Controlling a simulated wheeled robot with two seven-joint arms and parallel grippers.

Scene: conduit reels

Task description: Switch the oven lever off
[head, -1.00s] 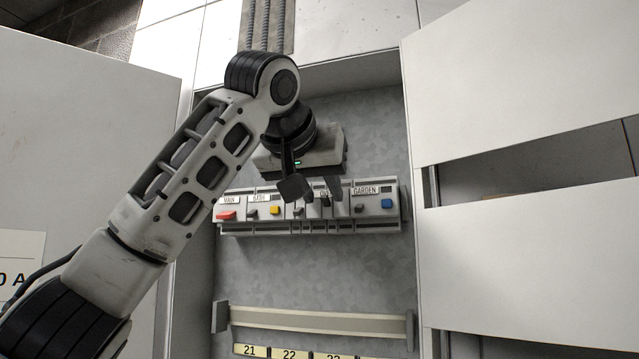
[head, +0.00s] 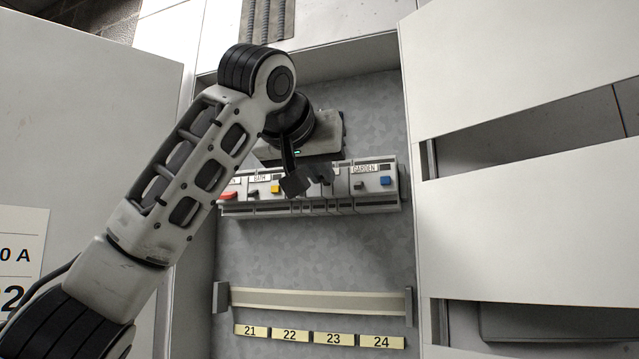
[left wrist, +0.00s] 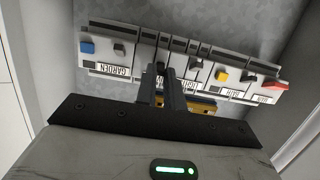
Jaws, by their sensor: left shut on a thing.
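A row of switches (head: 340,207) runs across the grey back panel, with small labels above coloured and dark levers. My left gripper (head: 312,188) is at the middle of the row. In the left wrist view its fingers (left wrist: 164,78) are shut between the GARDEN label (left wrist: 113,71) and the LIGHT label (left wrist: 190,86), where the oven lever appears to be. The fingers hide that lever and its label, so its position cannot be seen. My right gripper is not in view.
A red MAIN lever (head: 229,195), a yellow lever (head: 276,188), a dark GARDEN lever (head: 359,185) and a blue lever (head: 386,180) sit close by. A rail (head: 320,301) lies below. White door panels (head: 520,75) flank the recess.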

